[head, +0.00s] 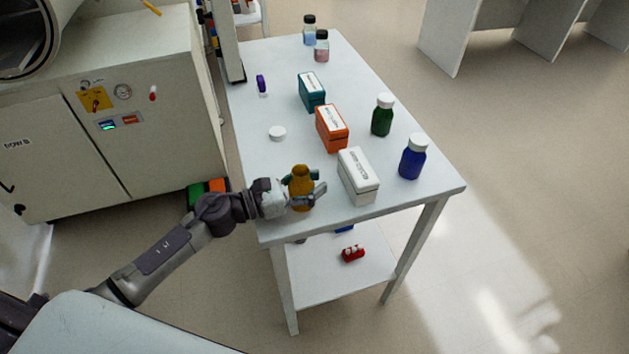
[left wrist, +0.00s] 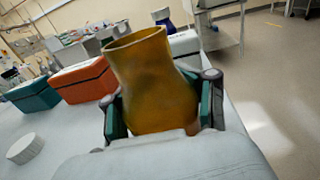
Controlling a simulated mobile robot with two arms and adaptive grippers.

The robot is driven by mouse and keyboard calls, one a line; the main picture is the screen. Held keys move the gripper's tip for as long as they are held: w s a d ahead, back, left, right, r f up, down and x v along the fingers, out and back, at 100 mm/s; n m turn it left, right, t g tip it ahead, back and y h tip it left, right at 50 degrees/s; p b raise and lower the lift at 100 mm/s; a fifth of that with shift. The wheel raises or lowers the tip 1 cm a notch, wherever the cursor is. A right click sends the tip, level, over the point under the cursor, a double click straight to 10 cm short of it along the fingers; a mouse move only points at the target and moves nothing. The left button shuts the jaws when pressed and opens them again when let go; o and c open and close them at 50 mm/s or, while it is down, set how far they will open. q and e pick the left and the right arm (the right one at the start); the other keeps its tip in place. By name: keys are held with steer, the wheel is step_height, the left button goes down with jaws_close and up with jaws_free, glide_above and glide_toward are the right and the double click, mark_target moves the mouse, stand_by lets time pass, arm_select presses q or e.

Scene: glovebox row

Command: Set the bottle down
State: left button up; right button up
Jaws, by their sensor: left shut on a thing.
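The bottle (head: 301,186) is amber and open-topped, with no cap on it. It is at the near left part of the white table (head: 252,160), and it looks upright in the head view. My left gripper (head: 303,190) is shut around its body. In the left wrist view the amber bottle (left wrist: 152,80) fills the middle, between the two green-padded fingers of my left gripper (left wrist: 160,112). Its base is hidden, so I cannot tell whether it touches the table. My right gripper is in neither view.
A white box (head: 358,178) stands just right of the bottle, with an orange box (head: 332,130) and a teal box (head: 312,93) behind. A white cap (head: 277,133) lies on the table. Blue (head: 412,160) and green (head: 382,118) bottles stand along the right side.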

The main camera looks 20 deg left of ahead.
arm_select(q)
steer(key=shift+f, duration=0.1)
steer(key=o, duration=1.4)
steer(key=shift+c, duration=0.2)
steer(key=shift+r, duration=0.3)
steer(key=b+v, duration=0.1)
steer(key=v, duration=0.2)
steer(key=b+v, duration=0.1)
steer(key=v, duration=0.3)
steer(key=b+v, duration=0.1)
steer(key=v, duration=0.3)
steer(key=shift+f, duration=0.25)
steer(key=shift+s+a+r, duration=0.15)
steer(key=shift+s+a, duration=0.25)
steer(key=shift+a, duration=0.05)
